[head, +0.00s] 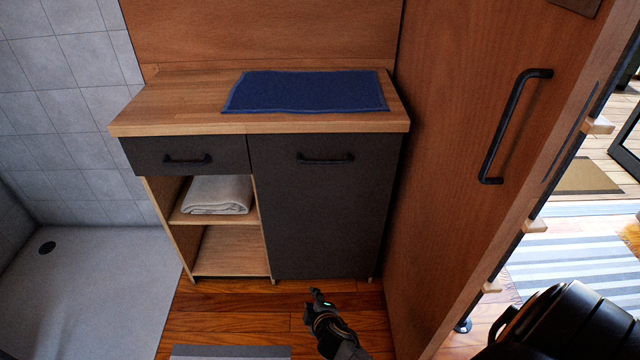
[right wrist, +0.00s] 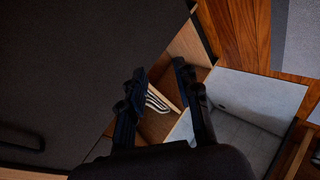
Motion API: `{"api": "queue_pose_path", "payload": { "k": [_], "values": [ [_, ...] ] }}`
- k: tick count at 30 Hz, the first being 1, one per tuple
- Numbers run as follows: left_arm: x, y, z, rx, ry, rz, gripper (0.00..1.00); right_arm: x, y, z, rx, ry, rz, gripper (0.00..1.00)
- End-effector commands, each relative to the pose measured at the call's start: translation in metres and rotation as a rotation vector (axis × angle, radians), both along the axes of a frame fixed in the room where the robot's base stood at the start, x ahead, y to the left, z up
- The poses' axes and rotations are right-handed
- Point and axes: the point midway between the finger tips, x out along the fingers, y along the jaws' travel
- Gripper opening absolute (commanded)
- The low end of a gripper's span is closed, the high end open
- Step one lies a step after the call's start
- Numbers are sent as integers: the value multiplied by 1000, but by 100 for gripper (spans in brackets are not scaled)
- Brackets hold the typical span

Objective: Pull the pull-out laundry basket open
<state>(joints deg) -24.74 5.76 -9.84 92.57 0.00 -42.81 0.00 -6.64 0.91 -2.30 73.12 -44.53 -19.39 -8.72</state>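The pull-out laundry basket is the tall dark grey front (head: 320,215) on the right half of the wooden cabinet, and it sits flush. Its black bar handle (head: 325,159) is near the top edge. In the right wrist view a dark front (right wrist: 70,70) fills the left side, with a dark handle (right wrist: 20,140) at lower left. My right gripper (head: 319,298) is low, in front of the basket front's bottom edge and well below the handle. Its fingers (right wrist: 160,72) are apart with nothing held between them. My left gripper is not in view.
A small drawer (head: 188,156) with its own handle is left of the basket front, above open shelves with a folded towel (head: 217,194). A blue mat (head: 305,92) lies on the countertop (head: 175,110). A wooden door (head: 470,130) stands close on the right. A shower floor (head: 90,285) is left.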

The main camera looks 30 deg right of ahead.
Motion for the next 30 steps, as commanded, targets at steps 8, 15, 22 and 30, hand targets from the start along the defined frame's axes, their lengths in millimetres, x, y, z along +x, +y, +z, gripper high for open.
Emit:
{"api": "queue_pose_path", "payload": {
  "k": [8, 15, 22, 30],
  "values": [
    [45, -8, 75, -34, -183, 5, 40, 95, -57, 144, -459, -381, -31, 32],
    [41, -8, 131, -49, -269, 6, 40, 92, -87, 238, -713, -534, -134, 32],
    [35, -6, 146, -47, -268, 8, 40, 97, -98, 264, -769, -561, -160, 32],
    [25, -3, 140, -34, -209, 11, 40, 141, -125, 274, -768, -560, -161, 32]
  ]
}}
